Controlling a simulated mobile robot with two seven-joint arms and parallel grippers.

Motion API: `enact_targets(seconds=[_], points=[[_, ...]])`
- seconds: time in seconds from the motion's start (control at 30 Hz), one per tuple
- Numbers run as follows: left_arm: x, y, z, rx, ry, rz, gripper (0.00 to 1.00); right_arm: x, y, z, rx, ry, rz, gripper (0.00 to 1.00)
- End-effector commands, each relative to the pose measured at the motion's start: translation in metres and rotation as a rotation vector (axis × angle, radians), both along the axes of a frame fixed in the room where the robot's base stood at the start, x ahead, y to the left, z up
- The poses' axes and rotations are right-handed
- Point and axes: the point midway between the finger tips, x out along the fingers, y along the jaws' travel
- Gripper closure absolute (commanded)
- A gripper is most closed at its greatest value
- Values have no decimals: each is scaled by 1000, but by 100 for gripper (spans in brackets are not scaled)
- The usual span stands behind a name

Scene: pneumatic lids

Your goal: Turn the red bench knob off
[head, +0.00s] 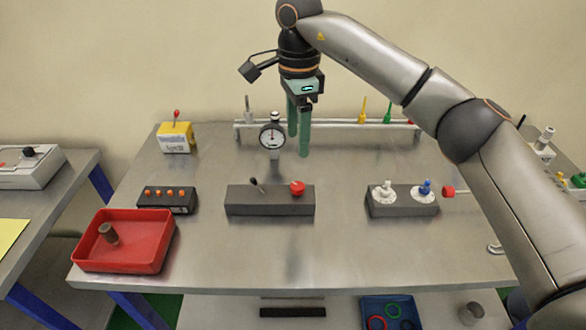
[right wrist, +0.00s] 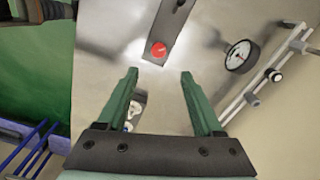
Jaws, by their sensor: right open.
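A red knob (head: 297,187) sits on the right part of a dark box (head: 270,208) in the middle of the bench. A black lever stands left of it on the same box. The knob also shows in the right wrist view (right wrist: 158,50), just beyond and between the fingertips. My right gripper (head: 298,146) is open and empty, its green fingers pointing down, above and behind the box, apart from the knob. Both fingers show in the right wrist view (right wrist: 159,72). The knob's turned position is too small to read. My left gripper is not in view.
A dial gauge (head: 272,137) and a rail (head: 340,124) stand behind. A box with white and blue valves (head: 402,207) is at right, with another red knob (head: 448,191) beside it. A red tray (head: 122,266) is front left. The bench front is clear.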

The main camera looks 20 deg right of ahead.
Motion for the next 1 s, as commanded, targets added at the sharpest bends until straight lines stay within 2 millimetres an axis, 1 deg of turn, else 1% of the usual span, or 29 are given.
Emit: enact_targets(seconds=[0.17, 0.4, 0.5, 0.6, 0.8, 1.0], points=[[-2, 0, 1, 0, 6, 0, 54, -1, 0, -30, 0, 5, -1, 32], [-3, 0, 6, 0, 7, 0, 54, -1, 0, -80, 1, 5, -1, 32], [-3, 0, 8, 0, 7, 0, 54, -1, 0, -96, 0, 4, -1, 32], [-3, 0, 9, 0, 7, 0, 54, -1, 0, -108, 1, 3, -1, 32], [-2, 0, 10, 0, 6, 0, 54, -1, 0, -118, 1, 0, -1, 32], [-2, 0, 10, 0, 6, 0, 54, 0, 0, -119, 1, 0, 0, 32]])
